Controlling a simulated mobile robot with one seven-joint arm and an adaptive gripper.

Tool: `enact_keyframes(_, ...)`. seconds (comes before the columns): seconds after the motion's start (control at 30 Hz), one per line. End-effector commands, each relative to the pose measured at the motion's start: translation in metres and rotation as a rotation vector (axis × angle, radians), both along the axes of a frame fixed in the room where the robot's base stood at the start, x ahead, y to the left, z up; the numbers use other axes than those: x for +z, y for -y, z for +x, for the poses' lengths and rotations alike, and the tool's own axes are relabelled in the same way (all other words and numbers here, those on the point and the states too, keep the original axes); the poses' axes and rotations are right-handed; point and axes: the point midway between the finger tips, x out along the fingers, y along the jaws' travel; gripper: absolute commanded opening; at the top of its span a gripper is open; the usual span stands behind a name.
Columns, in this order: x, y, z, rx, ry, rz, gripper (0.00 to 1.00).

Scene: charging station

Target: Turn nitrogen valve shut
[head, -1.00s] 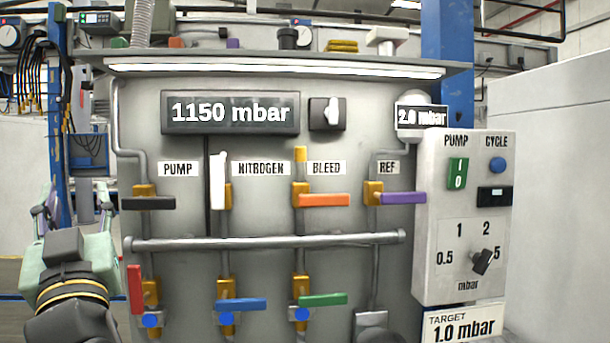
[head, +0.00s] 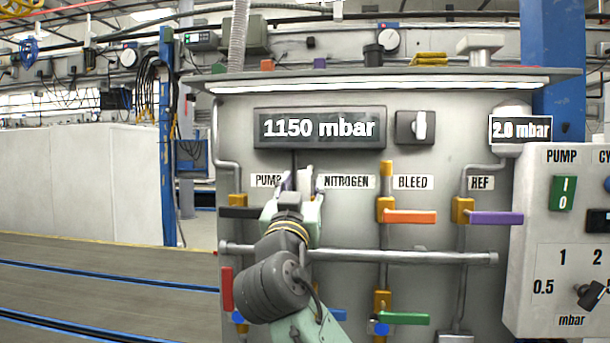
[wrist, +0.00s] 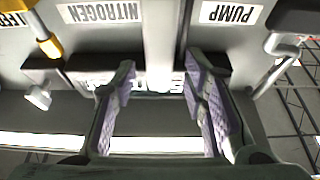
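The nitrogen valve's white handle (head: 304,181) stands upright, just left of the NITROGEN label (head: 346,181). In the head view my gripper (head: 297,180) is in front of it and hides most of the valve body. In the wrist view, which looks upside down, the white handle (wrist: 159,40) runs between the two purple-padded fingers of my gripper (wrist: 160,64). The fingers are spread, with a gap on each side of the handle. I cannot tell how deep the handle reaches between them. The large display (head: 320,128) reads 1150 mbar.
The black pump handle (head: 240,212) lies left of my gripper; the orange bleed handle (head: 410,217) and purple REF handle (head: 497,218) lie right. A horizontal pipe (head: 420,257) crosses below. The control box (head: 545,230) is at the right.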

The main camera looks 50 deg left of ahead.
Motion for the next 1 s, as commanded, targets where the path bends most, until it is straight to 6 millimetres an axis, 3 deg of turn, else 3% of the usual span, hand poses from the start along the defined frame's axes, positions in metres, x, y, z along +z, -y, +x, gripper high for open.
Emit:
enact_keyframes(0.2,0.008,-0.011,0.014,0.000,0.001,0.001,0.40)
enact_keyframes(0.5,0.008,-0.012,0.015,0.001,0.001,0.000,0.40)
enact_keyframes(1.0,0.008,-0.012,0.014,0.001,0.001,0.000,0.07)
